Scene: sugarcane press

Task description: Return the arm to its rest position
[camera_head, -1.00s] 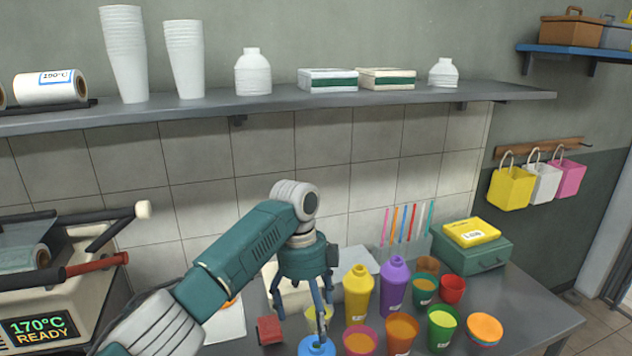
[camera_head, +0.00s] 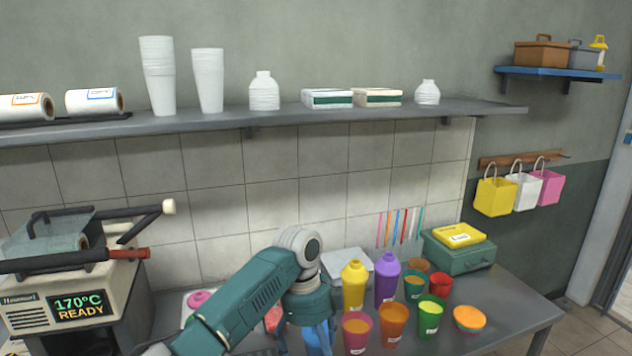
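My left arm reaches in from the bottom left. My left gripper (camera_head: 308,338) hangs over the front of the counter, its fingers spread apart. A blue container (camera_head: 318,343) shows between and behind the fingers, cut by the bottom edge; I see no clear grip on it. A yellow bottle (camera_head: 353,287) and a purple bottle (camera_head: 387,282) stand just right of the gripper. My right arm and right gripper are not in view.
Several filled cups, such as an orange one (camera_head: 393,322), crowd the counter (camera_head: 500,310) right of the gripper. A green box (camera_head: 458,252) stands behind them. A shelf (camera_head: 290,118) spans the wall above.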

